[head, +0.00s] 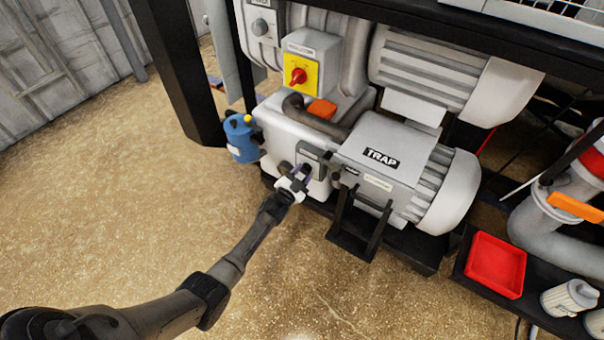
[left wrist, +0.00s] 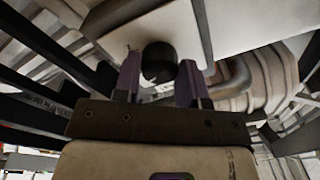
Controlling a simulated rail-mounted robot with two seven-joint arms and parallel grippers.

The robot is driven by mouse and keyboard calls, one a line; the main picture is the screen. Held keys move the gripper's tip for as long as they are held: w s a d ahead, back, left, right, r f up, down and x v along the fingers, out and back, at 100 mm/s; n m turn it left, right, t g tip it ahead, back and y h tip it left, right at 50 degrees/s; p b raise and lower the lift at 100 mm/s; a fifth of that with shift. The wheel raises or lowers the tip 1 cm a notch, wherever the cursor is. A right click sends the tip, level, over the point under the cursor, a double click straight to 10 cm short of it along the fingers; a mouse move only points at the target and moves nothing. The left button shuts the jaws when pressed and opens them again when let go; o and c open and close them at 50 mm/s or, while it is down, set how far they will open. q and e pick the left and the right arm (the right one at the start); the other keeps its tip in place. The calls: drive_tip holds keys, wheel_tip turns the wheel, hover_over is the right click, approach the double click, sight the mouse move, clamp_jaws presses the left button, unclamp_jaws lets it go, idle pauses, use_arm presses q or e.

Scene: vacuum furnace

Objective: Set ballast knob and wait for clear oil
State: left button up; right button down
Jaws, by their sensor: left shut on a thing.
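The pump is a pale grey machine with a "TRAP" label (head: 381,158) on its housing. My left gripper (head: 294,180) reaches its front face, low beside a small grey panel (head: 311,157). In the left wrist view, a dark round knob (left wrist: 158,61) sits between the two fingers of my left gripper (left wrist: 160,85), which are shut on it. In the head view the gripper largely covers the knob, so its setting cannot be read. I cannot make out the oil or how clear it is. My right gripper is in neither view.
A yellow switch plate with a red knob (head: 299,76) is above the pump. A blue canister (head: 241,138) hangs at its left end. A black frame post (head: 180,70) rises at left. The floor in front is clear.

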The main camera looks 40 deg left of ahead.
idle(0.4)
use_arm(q)
drive_tip(key=o, duration=0.9)
drive_tip(key=shift+s, duration=0.25)
drive_tip(key=s+p, duration=0.2)
drive_tip(key=s, duration=0.2)
drive_tip(key=s+d+p, duration=0.1)
drive_tip(key=s+p, duration=0.1)
drive_tip(key=s, duration=0.2)
drive_tip(key=s+p, duration=0.2)
drive_tip(key=s, duration=0.3)
drive_tip(key=shift+s+d+f, duration=0.1)
drive_tip(key=shift+d+f, duration=0.3)
